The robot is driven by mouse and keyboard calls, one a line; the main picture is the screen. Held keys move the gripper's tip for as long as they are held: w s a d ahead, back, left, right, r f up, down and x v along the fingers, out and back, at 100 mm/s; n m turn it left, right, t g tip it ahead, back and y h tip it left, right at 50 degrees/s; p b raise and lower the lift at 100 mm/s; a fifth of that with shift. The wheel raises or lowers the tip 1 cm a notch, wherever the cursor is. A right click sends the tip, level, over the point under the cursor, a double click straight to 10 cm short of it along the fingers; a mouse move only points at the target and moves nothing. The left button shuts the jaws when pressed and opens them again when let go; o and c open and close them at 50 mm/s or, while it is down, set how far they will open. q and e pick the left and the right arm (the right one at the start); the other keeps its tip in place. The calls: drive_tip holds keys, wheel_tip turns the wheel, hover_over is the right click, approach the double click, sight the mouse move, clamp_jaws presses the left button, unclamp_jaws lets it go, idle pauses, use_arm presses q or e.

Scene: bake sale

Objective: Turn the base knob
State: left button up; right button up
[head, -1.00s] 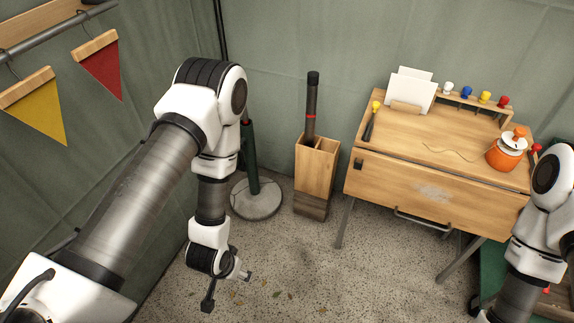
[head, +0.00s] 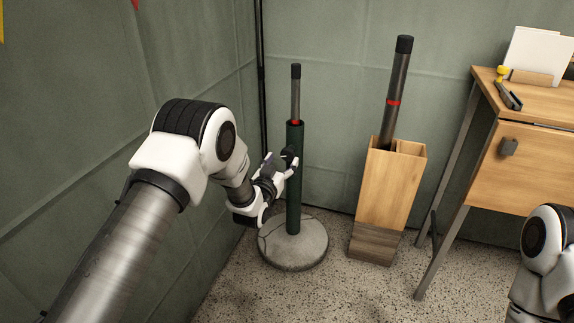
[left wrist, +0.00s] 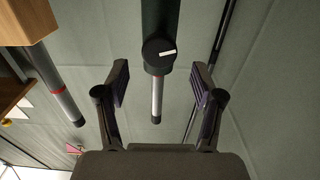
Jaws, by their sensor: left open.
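The stand is a dark green upright tube (head: 294,205) on a round grey base (head: 293,250), with a grey inner pole (head: 296,92) rising from its top. The base knob (left wrist: 158,52) is a round black knob with a white mark, on the side of the tube; the mark lies nearly level in the left wrist view. My left gripper (head: 282,165) is beside the tube at knob height, partly hiding the knob in the head view. In the left wrist view its open fingers (left wrist: 160,84) stand on either side below the knob, apart from it. My right gripper is out of sight.
A wooden box (head: 390,185) holding a dark pole with a red band (head: 394,100) stands right of the stand. A wooden desk (head: 540,165) is farther right. Canvas walls are close behind and left. Speckled floor (head: 340,290) is free in front.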

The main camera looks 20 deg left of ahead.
sight(287, 155)
use_arm(q)
drive_tip(key=w, duration=0.1)
drive_tip(key=w+b, duration=0.1)
drive_tip(key=w, duration=0.2)
drive_tip(key=shift+w+d+f+b, duration=0.1)
drive_tip(key=shift+w+f+b, duration=0.2)
drive_tip(key=shift+b, duration=0.1)
drive_tip(key=shift+w+r, duration=0.2)
drive_tip(key=shift+w, duration=0.05)
drive_tip(key=c, duration=1.1)
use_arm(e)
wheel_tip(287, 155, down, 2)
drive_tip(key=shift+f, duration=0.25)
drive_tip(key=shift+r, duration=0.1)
